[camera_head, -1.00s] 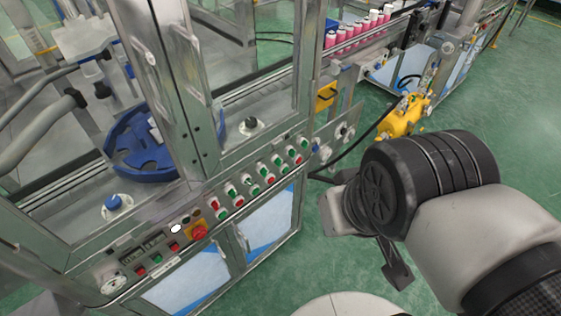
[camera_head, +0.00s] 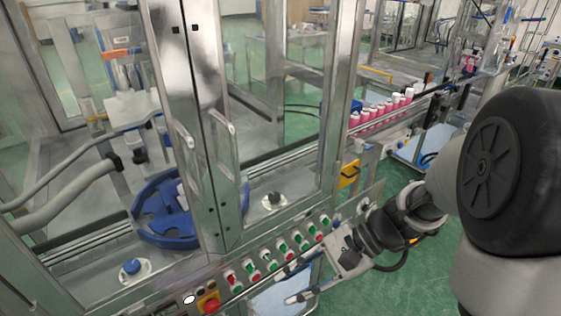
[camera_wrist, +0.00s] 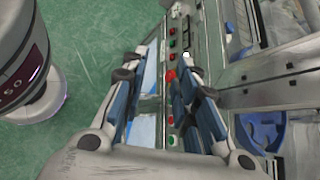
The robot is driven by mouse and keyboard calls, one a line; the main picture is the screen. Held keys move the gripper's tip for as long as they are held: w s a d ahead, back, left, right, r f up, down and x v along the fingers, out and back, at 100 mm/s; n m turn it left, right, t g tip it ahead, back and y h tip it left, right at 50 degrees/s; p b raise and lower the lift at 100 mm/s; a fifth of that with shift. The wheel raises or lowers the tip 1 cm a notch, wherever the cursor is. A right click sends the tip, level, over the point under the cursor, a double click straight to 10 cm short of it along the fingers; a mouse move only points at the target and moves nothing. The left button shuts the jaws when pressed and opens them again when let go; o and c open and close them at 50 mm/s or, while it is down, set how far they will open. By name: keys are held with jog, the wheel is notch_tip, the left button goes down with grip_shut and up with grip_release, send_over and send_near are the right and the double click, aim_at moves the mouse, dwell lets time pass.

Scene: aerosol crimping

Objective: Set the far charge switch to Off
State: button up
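The switch panel (camera_head: 258,263) runs along the front edge of the machine, with a row of small red, green and white buttons and switches. I cannot read the labels or tell which one is the far charge switch, nor its setting. My gripper (camera_head: 322,268) is in front of the right part of this row, its two fingers spread and pointing toward the machine. Its open, empty fingers (camera_wrist: 158,75) also show in the wrist view. Between and beyond them are panel buttons (camera_wrist: 172,43); the right finger hides part of the panel.
A red stop knob (camera_head: 208,303) sits at the panel's near left. Glass doors with metal handles (camera_head: 190,150) stand above the panel. Inside is a blue round carrier (camera_head: 165,235). Pink cans (camera_head: 380,110) line a conveyor at the right. Green floor is free beside the machine.

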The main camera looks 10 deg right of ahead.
jog(key=w+d+f+m+t+y, duration=0.3)
jog(key=w+f+m+t+y, duration=0.15)
jog(key=w+m, duration=0.25)
jog(key=m+t+h+p, duration=0.2)
jog(key=m+t+h, duration=0.4)
jog(key=m+t, duration=0.85)
send_near(299, 239)
jog(key=w+a+r+m+g+b, duration=0.2)
jog(key=w, duration=0.5)
jog(key=shift+a, duration=0.4)
jog(key=shift+m, duration=0.25)
jog(key=shift+c, duration=0.5)
grip_shut()
